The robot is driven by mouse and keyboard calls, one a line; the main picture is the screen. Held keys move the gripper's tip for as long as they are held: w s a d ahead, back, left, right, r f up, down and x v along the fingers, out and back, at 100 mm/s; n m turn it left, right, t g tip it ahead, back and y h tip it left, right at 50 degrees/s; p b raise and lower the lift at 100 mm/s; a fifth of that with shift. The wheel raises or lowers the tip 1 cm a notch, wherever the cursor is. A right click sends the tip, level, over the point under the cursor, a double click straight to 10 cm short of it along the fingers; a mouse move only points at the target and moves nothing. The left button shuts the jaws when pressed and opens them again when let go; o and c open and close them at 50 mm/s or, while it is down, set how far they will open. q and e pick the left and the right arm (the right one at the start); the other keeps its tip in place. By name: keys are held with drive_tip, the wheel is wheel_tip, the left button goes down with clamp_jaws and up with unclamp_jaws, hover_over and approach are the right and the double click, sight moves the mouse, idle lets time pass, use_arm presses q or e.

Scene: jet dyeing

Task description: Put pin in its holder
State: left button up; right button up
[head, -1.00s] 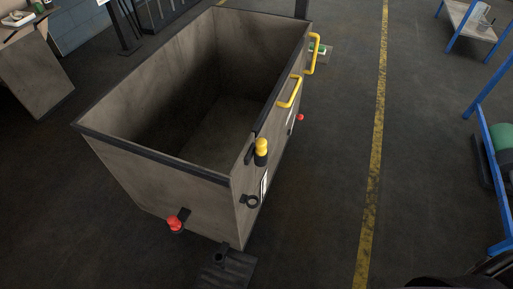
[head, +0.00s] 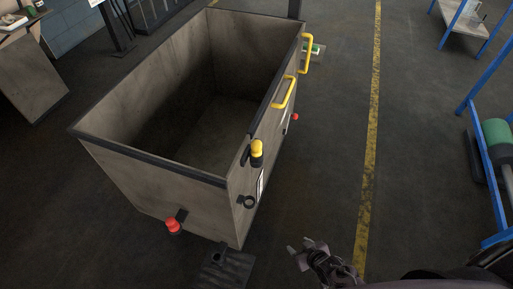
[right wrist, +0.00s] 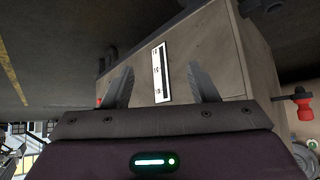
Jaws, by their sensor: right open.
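A yellow-topped pin (head: 257,148) with a dark lower part sits upright against the right side of the grey bin (head: 150,161), near its front corner. Below it, a black ring bracket (head: 249,202) sticks out from the bin wall; I cannot tell which fitting is the pin's holder. My right gripper (head: 300,244) is open and empty, low in the head view, to the right of and apart from the bin. In the right wrist view its open fingers (right wrist: 163,87) point toward the bin wall with a white scale label (right wrist: 160,73). My left gripper is not in view.
A red knob (head: 173,226) juts from the bin's front, and a black pedal plate (head: 226,267) lies at its front corner. Yellow handles (head: 283,92) stick out from the right side. Floor between bin and yellow line (head: 369,150) is clear. A blue rack (head: 487,160) stands far right.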

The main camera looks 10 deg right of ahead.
drive_tip(key=w+a+r+n+t+y+p, duration=0.1)
drive_tip(key=w+r+t, duration=0.1)
drive_tip(key=w+r, duration=0.5)
drive_tip(key=w+a+r+t+y, duration=0.2)
drive_tip(key=w+r, duration=0.2)
drive_tip(key=r, duration=0.6)
drive_tip(key=n+t+y, duration=0.2)
drive_tip(key=t+y, duration=0.1)
drive_tip(key=y, duration=0.1)
approach(260, 148)
drive_tip(key=x, duration=0.4)
drive_tip(key=p+x, duration=0.2)
drive_tip(key=x, duration=0.5)
drive_tip(key=shift+w+a+f, duration=0.15)
drive_tip(key=shift+w, duration=0.2)
drive_tip(key=c, duration=1.1)
wheel_tip(260, 148, up, 20)
drive_tip(key=shift+r, duration=0.1)
